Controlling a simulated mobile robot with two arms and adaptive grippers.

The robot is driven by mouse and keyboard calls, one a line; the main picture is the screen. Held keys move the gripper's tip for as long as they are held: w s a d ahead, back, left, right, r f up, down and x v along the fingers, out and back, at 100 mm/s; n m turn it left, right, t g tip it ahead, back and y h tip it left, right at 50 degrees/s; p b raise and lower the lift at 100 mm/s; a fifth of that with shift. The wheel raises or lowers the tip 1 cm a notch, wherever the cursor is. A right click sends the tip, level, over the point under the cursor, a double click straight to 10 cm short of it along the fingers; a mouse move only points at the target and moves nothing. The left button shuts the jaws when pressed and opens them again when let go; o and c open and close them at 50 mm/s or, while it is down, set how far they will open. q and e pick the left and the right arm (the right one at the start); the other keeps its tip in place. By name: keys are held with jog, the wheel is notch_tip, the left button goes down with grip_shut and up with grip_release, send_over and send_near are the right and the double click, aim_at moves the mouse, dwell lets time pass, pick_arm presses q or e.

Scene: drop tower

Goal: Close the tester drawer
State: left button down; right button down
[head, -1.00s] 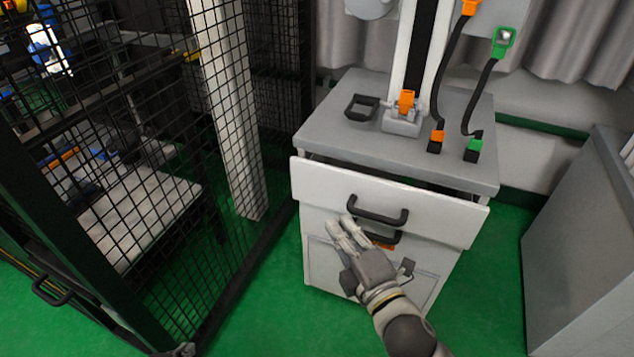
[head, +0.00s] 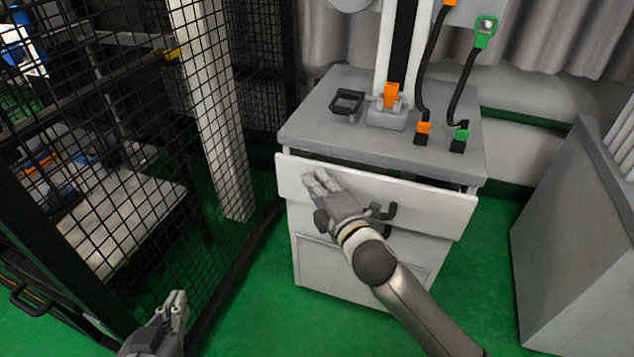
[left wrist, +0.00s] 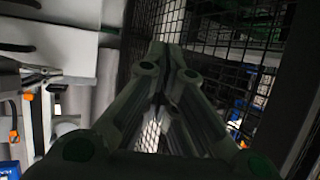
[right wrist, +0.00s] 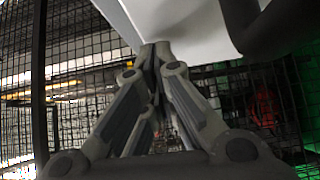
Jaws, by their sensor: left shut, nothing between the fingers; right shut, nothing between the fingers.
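The tester drawer (head: 425,205) is the white upper drawer of a grey-topped cabinet. Its front stands out from the cabinet, with a dark gap under the top, so it is partly open. Its black handle (head: 386,212) is mostly hidden behind my right arm. My right gripper (head: 317,177) is shut and empty at the left part of the drawer front; I cannot tell whether it touches. In the right wrist view the white drawer front (right wrist: 195,22) lies just beyond the fingertips, with the dark handle (right wrist: 255,28) at upper right. My left gripper (head: 178,297) is shut and empty, low by the mesh fence.
The cabinet top (head: 330,130) carries a black bracket (head: 347,101), a tower column with an orange clip (head: 391,94), and orange and green plugs with cables. A black mesh fence (head: 110,150) stands left. A grey cabinet (head: 570,240) stands right. Green floor lies between.

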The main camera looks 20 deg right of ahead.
aim_at(326, 169)
jog(key=shift+w+d, duration=0.1)
jog(key=shift+w, duration=0.05)
